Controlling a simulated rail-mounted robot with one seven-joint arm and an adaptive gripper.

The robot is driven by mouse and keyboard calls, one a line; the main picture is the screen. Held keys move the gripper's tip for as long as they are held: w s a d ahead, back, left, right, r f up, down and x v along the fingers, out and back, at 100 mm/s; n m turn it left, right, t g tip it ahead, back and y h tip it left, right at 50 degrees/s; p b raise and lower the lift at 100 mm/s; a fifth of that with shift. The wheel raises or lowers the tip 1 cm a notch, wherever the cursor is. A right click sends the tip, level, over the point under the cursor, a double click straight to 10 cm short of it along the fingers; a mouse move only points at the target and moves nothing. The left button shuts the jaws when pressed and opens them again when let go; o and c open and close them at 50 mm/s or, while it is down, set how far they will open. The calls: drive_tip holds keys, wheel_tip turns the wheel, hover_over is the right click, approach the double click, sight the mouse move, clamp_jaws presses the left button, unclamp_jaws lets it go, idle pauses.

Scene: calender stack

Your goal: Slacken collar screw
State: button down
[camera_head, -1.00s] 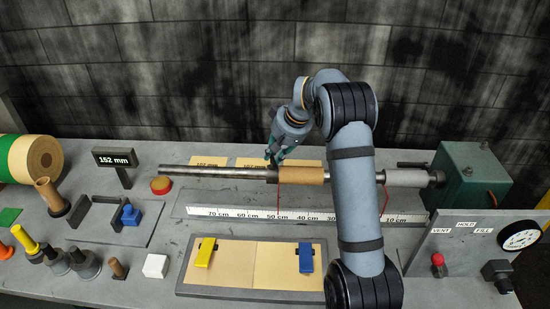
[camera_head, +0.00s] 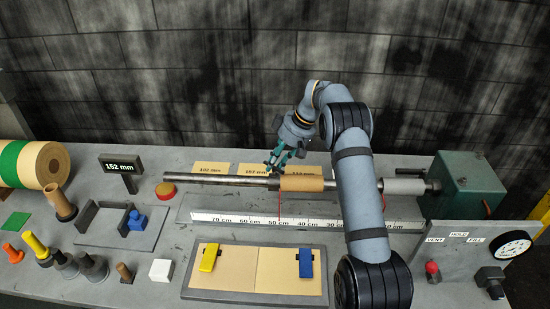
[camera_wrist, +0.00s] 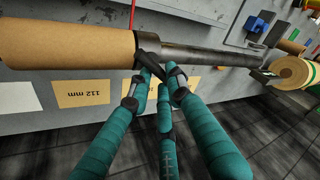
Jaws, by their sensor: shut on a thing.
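The long steel shaft (camera_head: 225,179) lies level above the bench, with a brown cardboard core (camera_head: 302,184) on it. A dark collar (camera_wrist: 148,42) sits around the shaft at the core's end in the wrist view. The collar screw is a small dark piece (camera_wrist: 155,68) on the collar's near side, largely hidden by my fingertips. My gripper (camera_head: 275,168) reaches the collar from behind and above, and its teal fingers (camera_wrist: 163,76) are shut on the screw. How far the screw is turned cannot be told.
A ruler (camera_head: 270,220) runs below the shaft. A green housing (camera_head: 468,184) stands at the shaft's right end. A board with yellow (camera_head: 209,257) and blue (camera_head: 306,262) clamps lies in front. A display (camera_head: 122,163) reads 152 mm. Parts crowd the left.

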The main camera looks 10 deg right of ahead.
drive_tip(key=shift+s+a+f+n+g+p, duration=0.1)
drive_tip(key=shift+n+g+p, duration=0.3)
drive_tip(key=shift+n+p, duration=0.85)
drive_tip(key=shift+a+f+n+g+p, duration=0.1)
drive_tip(key=shift+n+g+p, duration=0.45)
drive_tip(key=shift+p, duration=1.3)
idle(4.9)
